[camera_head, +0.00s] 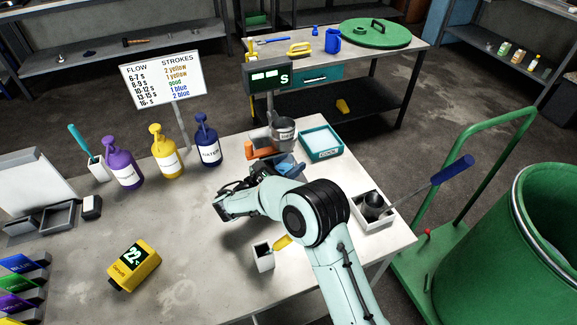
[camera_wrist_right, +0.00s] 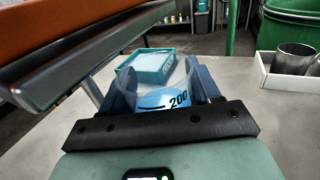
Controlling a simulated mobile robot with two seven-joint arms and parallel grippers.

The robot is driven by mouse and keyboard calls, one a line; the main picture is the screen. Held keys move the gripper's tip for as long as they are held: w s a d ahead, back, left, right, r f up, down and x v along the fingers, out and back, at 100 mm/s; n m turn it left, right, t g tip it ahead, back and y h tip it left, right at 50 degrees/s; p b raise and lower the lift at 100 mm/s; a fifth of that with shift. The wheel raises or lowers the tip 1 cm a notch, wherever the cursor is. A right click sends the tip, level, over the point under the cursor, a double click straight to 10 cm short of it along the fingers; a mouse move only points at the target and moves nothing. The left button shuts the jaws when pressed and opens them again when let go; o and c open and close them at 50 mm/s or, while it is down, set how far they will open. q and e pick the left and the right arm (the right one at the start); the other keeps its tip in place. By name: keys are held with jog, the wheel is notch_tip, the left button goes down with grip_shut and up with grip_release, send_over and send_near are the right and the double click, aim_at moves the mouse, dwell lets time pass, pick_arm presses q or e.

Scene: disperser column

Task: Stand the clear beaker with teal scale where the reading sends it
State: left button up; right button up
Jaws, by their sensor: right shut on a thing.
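My right gripper (camera_head: 284,166) is shut on the clear beaker (camera_wrist_right: 165,92), below the orange part of the stand. The right wrist view shows the beaker between the blue fingers, with a blue-teal scale and the number 200. In the head view the beaker is hard to make out behind my arm. The timer display (camera_head: 268,77) shows bright dashes and an S, no number that I can read. The chart (camera_head: 163,83) pairs flow seconds with strokes: yellow for short, good at 10-12, blue for long. My left gripper is not in view.
A metal cup (camera_head: 283,131) hangs at the stand. The teal tray (camera_head: 320,143) with a pale pad is right of it. Purple (camera_head: 122,165), yellow (camera_head: 166,157) and blue (camera_head: 208,146) pump bottles stand left. A white box (camera_head: 371,212) holds dark cups. The table's middle left is clear.

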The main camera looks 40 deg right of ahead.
jog(key=shift+f, duration=0.6)
jog(key=shift+f, duration=0.15)
jog(key=o, duration=1.2)
jog(key=shift+a+r, duration=0.1)
jog(key=shift+r, duration=0.1)
jog(key=a, duration=0.8)
jog(key=s+a, duration=0.1)
jog(key=a, duration=0.3)
jog(key=shift+d, duration=0.1)
